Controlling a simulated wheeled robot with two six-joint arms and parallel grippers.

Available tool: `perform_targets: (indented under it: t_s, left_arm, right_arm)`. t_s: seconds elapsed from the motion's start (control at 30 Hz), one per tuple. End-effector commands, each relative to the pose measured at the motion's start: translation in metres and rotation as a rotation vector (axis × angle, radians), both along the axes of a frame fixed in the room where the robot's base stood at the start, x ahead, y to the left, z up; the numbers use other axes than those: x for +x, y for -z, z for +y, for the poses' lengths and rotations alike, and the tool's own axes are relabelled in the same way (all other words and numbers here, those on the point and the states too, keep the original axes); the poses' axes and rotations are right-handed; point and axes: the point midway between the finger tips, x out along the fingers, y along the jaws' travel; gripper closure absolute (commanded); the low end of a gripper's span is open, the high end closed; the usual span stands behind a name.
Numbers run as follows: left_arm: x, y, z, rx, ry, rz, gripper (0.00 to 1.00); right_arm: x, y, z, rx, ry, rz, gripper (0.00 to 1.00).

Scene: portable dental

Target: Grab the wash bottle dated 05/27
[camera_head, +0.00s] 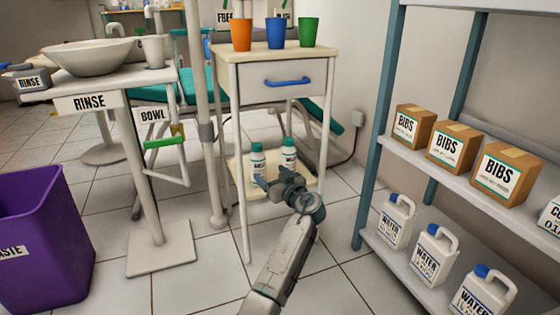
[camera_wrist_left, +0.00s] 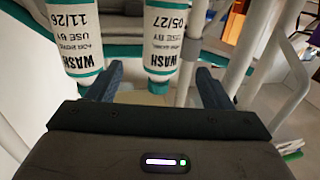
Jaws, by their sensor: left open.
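Two white wash bottles with teal bands stand upright on the lower shelf (camera_head: 240,170) of the small cart. In the left wrist view, which is upside down, the bottle dated 05/27 (camera_wrist_left: 166,40) is on the right and the one dated 11/26 (camera_wrist_left: 76,38) is on the left. In the head view the 05/27 bottle (camera_head: 257,161) is therefore the left one, and the 11/26 bottle (camera_head: 289,154) the right one. My left gripper (camera_head: 275,181) is open and empty in front of them. In the left wrist view the 05/27 bottle appears between its fingers (camera_wrist_left: 157,84). One finger overlaps the 11/26 bottle's lower edge in that picture.
The cart's top (camera_head: 265,52) with orange, blue and green cups is above the shelf, its legs at the sides. A white pole (camera_head: 205,130) stands left. A rack with BIBS boxes (camera_head: 453,147) and water jugs (camera_head: 434,254) is right. A purple bin (camera_head: 40,240) is left.

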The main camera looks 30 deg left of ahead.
Motion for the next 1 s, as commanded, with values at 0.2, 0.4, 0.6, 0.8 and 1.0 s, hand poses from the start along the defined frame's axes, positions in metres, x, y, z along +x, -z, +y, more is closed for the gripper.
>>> perform_targets:
  t_s: [0.2,0.4,0.6,0.8,1.0]
  left_arm:
    - [0.013,0.003,0.026,0.004,-0.006,-0.001,0.26]
    - [0.026,0.002,0.048,0.003,-0.004,-0.001,0.26]
    - [0.034,0.004,0.065,0.002,-0.004,-0.002,0.26]
    - [0.046,0.002,0.086,0.003,-0.002,-0.001,0.26]
    - [0.050,-0.001,0.094,0.001,-0.001,0.000,0.26]
  right_arm:
    - [0.001,0.017,0.000,0.001,-0.002,0.002,0.19]
    - [0.002,0.028,0.000,0.001,-0.004,0.004,0.19]
    - [0.001,0.047,0.000,0.000,-0.005,0.004,0.19]
    - [0.002,0.065,0.000,0.001,-0.006,0.005,0.19]
    - [0.002,0.067,0.000,0.001,-0.006,0.005,0.19]
